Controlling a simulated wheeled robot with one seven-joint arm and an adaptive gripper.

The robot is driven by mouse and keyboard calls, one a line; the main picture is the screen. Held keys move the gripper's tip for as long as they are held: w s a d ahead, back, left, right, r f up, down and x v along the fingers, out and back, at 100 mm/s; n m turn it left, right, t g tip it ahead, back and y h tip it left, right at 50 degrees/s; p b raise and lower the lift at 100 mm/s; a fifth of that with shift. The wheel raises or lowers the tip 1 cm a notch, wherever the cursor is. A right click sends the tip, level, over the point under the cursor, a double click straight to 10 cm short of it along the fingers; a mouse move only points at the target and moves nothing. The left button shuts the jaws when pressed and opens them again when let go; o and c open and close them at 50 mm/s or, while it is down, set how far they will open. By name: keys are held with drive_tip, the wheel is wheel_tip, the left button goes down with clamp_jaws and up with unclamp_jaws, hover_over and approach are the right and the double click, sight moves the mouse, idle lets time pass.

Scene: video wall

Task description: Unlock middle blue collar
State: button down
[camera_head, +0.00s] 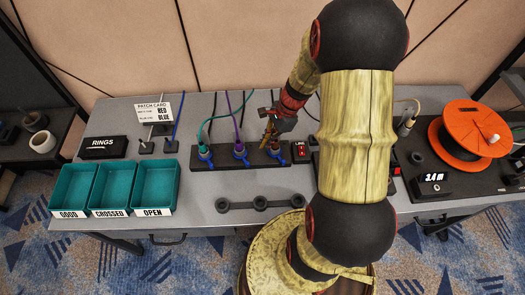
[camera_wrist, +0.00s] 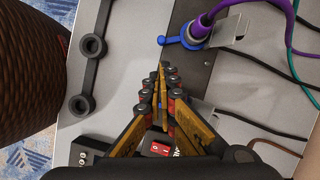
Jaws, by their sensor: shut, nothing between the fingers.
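The middle blue collar (camera_head: 240,150) sits around the purple cable's plug on the black connector strip (camera_head: 222,162). In the wrist view the collar (camera_wrist: 195,38) shows near the top, with its lever (camera_wrist: 167,41) pointing left. My gripper (camera_head: 265,139) is to the right of the middle collar in the head view, above the right end of the strip. In the wrist view my gripper (camera_wrist: 163,68) is shut and empty, its tips apart from the lever in the picture. The left blue collar (camera_head: 205,154) is on the teal cable's plug. The right position is partly hidden by my gripper.
A red-switched LINE box (camera_head: 300,151) stands right of the strip. A dark bar with round knobs (camera_head: 260,204) lies in front of it. Teal bins (camera_head: 111,186) are at left, and an orange reel (camera_head: 470,128) is at right. Loose cables rise behind the strip.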

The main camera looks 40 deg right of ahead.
sight(242, 156)
drive_tip(key=b+x, duration=0.2)
drive_tip(key=x, duration=0.7)
drive_tip(key=shift+b, duration=0.4)
drive_tip(key=shift+s+a+m+t+p, duration=0.15)
drive_tip(key=shift+a+m+t+p, duration=0.2)
drive_tip(key=shift+a+m, duration=0.35)
drive_tip(key=shift+s+a+m, duration=0.1)
drive_tip(key=shift+a+m, duration=0.1)
drive_tip(key=shift+m, duration=0.2)
drive_tip(key=shift+a+m+t+h+p, duration=0.4)
drive_tip(key=shift+a+m, duration=0.45)
drive_tip(key=shift+m, duration=0.25)
drive_tip(key=shift+a+m+t, duration=0.25)
drive_tip(key=shift+a+m, duration=0.5)
drive_tip(key=shift+m, duration=0.15)
drive_tip(key=a+m, duration=0.1)
drive_tip(key=w+a+m+h, duration=0.1)
drive_tip(key=m, duration=0.1)
drive_tip(key=shift+a+t+b, duration=0.15)
drive_tip(key=shift+t+b, duration=0.2)
drive_tip(key=shift+t, duration=0.05)
